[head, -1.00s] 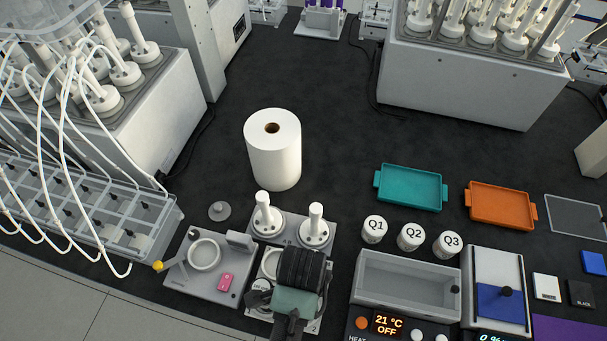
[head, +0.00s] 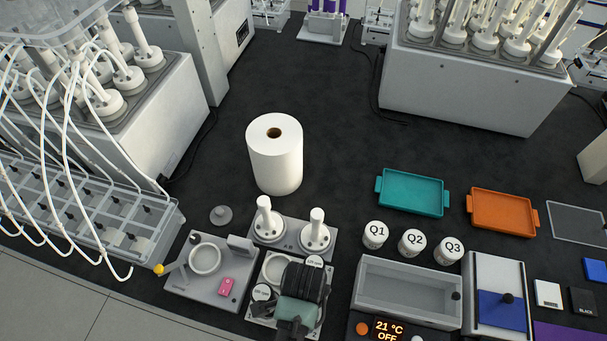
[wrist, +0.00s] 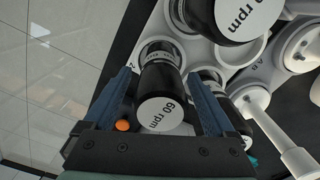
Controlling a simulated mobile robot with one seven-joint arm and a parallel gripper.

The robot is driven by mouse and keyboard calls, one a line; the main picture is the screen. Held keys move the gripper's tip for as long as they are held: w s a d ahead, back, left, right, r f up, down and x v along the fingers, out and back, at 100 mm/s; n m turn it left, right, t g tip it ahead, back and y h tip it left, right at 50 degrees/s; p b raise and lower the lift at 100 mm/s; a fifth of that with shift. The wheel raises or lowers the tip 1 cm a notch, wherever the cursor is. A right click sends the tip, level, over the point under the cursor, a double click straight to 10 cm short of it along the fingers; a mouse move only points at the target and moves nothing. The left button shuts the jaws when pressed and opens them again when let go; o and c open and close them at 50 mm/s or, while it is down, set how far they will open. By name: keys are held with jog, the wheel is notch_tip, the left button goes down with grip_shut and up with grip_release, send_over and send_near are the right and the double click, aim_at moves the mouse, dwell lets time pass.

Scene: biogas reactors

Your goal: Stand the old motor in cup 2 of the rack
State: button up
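In the wrist view a black motor (wrist: 160,85) with a white "60 rpm" end face stands between the fingers of my gripper (wrist: 160,78). The fingertips lie close along both its sides and look shut on it. Its far end is inside a ring-shaped cup of the rack (wrist: 135,66), with a "2" marked beside it. Whether it rests on the cup's bottom is hidden. In the head view my gripper (head: 298,310) is over the front right of the rack (head: 257,308) and hides this motor.
Other motors with white labelled tops stand in the rack, at front left (head: 262,292) and back right (head: 314,261). The back left cup (head: 275,268) looks empty. Two stirrer tops with upright stems (head: 268,222) stand behind the rack. A grey box (head: 408,300) stands to the right.

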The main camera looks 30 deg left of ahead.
notch_tip(320, 180, up, 12)
jog(key=shift+r, duration=0.2)
dwell(0.5)
jog(key=w+d+r+n+t+y, duration=0.1)
jog(key=w+r+n+t+y, duration=0.15)
jog(key=w+r+t, duration=1.1)
jog(key=w+d+r+n+t, duration=0.1)
jog(key=w+r, duration=0.4)
jog(key=r, duration=0.5)
jog(key=w+d+r+n+t, duration=0.15)
jog(key=w+r, duration=0.25)
jog(key=r, duration=0.6)
jog(key=s+d+r+n+t+h, duration=0.1)
jog(key=s+d+r+t, duration=0.1)
jog(key=r, duration=0.8)
jog(key=s+d+r+n+t+h, duration=0.1)
jog(key=s+r+t, duration=0.4)
jog(key=r, duration=0.5)
jog(key=s+d+r+n+t+h, duration=0.1)
jog(key=s+d+r+n+t, duration=0.1)
jog(key=r, duration=0.8)
jog(key=shift+s+d+r+n+t, duration=0.25)
jog(key=shift+s+d+t, duration=0.35)
jog(key=shift+s+t, duration=0.65)
